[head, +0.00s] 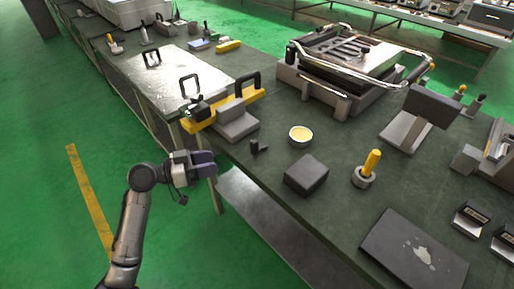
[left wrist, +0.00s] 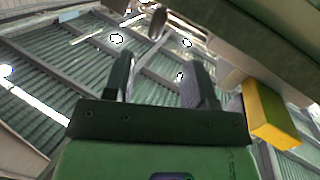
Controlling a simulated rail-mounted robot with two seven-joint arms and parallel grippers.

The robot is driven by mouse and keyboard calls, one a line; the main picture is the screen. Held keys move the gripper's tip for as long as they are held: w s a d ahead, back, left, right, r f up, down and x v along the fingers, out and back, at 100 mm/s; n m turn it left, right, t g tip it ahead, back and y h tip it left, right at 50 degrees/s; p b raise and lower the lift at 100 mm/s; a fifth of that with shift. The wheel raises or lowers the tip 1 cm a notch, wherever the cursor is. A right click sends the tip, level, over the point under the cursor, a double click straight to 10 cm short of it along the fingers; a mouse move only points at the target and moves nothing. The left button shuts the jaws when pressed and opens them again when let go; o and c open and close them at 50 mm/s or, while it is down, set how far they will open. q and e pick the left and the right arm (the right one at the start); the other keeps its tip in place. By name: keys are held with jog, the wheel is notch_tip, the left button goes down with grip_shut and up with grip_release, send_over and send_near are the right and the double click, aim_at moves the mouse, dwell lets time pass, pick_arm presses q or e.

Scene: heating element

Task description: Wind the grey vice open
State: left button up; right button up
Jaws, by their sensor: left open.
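The grey vice (head: 238,124) appears to be the stepped grey block at the near-left table edge, beside a yellow bar (head: 197,122). Its crank or screw cannot be made out clearly. My left gripper (head: 208,165) is just off the table edge, below and in front of the vice, apart from it. In the left wrist view, my left gripper (left wrist: 162,78) has its two fingers spread with nothing between them. A yellow block end (left wrist: 270,114) is right of the fingers there, possibly the bar's end. My right gripper is not in view.
The dark green table (head: 335,205) holds a dark grey box (head: 306,175), a yellow-filled bowl (head: 301,135), a yellow-handled tool (head: 371,163) and a large tube-framed fixture (head: 345,70). A metal plate (head: 165,75) lies behind the bar. The space left of the table is open floor.

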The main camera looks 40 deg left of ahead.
aim_at(251, 148)
pick_arm(q)
jog(key=w+d+b, duration=0.1)
jog(key=w+d, duration=0.1)
jog(key=w, duration=0.2)
jog(key=w+d+m+b, duration=0.1)
jog(key=w+d, duration=0.1)
jog(key=w, duration=0.2)
jog(key=w+d+r+m+t+b, duration=0.1)
jog(key=w+d, duration=0.1)
jog(key=w, duration=0.2)
jog(key=shift+w+d, duration=0.1)
jog(key=shift+d, duration=0.25)
jog(key=shift+c, duration=0.2)
